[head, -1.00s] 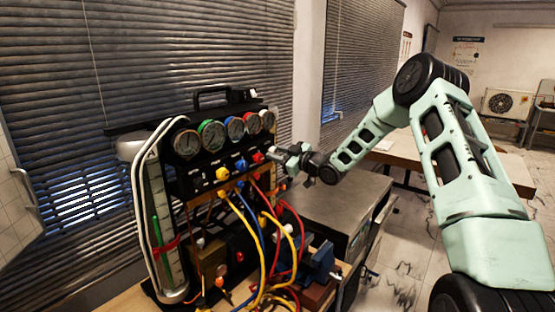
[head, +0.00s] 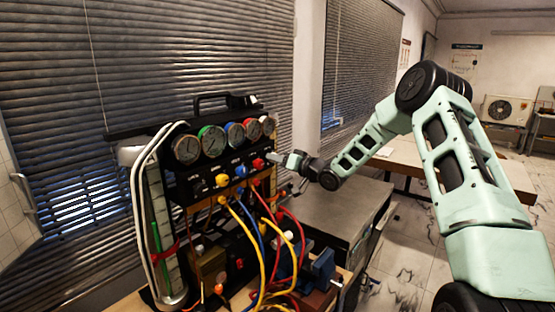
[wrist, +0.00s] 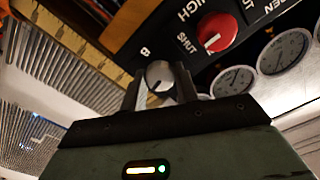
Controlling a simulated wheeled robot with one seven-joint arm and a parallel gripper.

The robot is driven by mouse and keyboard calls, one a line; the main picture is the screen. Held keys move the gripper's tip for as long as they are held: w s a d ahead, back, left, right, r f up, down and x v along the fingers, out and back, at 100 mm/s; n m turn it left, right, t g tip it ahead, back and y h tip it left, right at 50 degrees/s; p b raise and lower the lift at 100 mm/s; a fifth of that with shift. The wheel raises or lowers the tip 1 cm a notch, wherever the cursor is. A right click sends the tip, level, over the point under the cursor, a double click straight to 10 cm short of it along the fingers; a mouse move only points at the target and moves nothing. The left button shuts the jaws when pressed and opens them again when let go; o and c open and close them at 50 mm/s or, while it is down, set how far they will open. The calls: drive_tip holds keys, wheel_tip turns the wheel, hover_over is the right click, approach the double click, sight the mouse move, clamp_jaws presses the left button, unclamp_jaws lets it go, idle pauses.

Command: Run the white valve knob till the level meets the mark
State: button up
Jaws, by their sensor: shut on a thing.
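In the head view my gripper (head: 281,160) is at the right end of the gauge panel and hides the knob. The upright level tube (head: 157,215) is at the rig's left side and has a green strip inside. A red band (head: 166,248) crosses the tube low down. The exact level against the mark is too small to tell.
A red knob (wrist: 216,33) marked near SHUT sits close to my fingers, with dial gauges (wrist: 284,50) beside it. Yellow, blue and red hoses (head: 262,240) hang in front of the rig. A grey cabinet (head: 340,212) stands to the right.

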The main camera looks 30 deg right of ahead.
drive_tip(key=shift+m+p, duration=0.3)
drive_tip(key=shift+m, duration=1.3)
drive_tip(key=o, duration=1)
drive_tip(key=shift+c, duration=0.2)
drive_tip(key=b+v, duration=0.6)
drive_tip(key=v, duration=1.1)
drive_tip(key=shift+s, duration=0.2)
drive_tip(key=shift+d, duration=0.1)
